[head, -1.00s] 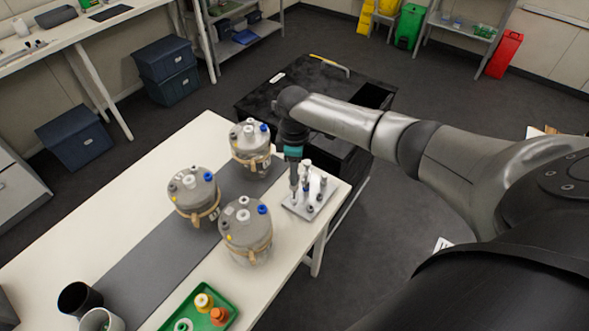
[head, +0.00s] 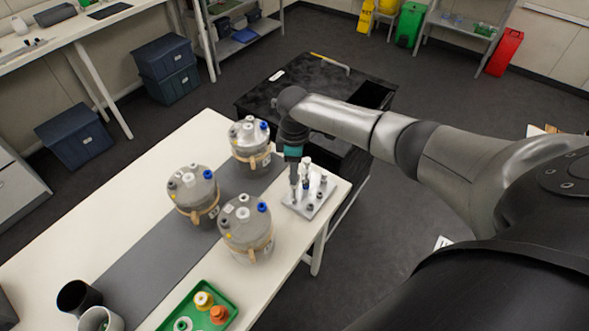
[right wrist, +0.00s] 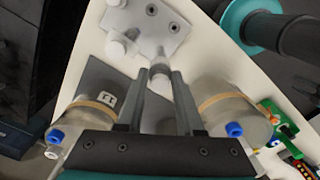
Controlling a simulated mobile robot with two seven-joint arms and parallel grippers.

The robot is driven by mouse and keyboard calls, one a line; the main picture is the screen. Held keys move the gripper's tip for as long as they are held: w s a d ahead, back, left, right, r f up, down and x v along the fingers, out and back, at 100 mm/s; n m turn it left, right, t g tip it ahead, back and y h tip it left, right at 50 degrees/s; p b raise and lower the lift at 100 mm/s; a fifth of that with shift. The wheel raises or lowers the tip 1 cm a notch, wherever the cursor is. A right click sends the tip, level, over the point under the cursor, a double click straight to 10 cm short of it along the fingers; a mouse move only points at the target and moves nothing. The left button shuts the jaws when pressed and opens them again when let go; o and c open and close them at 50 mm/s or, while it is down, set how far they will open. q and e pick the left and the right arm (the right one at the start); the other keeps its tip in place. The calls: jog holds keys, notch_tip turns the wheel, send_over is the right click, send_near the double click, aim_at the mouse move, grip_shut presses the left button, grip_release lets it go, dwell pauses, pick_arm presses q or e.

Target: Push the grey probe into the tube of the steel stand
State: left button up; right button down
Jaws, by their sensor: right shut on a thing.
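The steel stand (head: 318,204) is a flat plate with upright posts and dark holes, at the right end of the white table. It also shows at the top of the right wrist view (right wrist: 142,38). My right gripper (head: 294,182) points down over the stand's left side. Its fingers (right wrist: 160,74) are shut on the grey probe (right wrist: 159,81), which is mostly hidden between them. The probe's lower end is by the plate's near edge in the wrist view; I cannot tell whether it is in a tube. My left gripper is not in view.
Three grey lidded vessels (head: 247,230) with tan bands stand on the table left of the stand, close to my gripper. A green tray (head: 210,318) with coloured caps is at the front. A black cart (head: 270,96) stands behind the table.

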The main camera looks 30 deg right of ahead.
jog(key=shift+f, duration=0.4)
jog(key=shift+c, duration=2.3)
grip_release()
notch_tip(320, 180, up, 15)
jog(key=shift+r, duration=0.15)
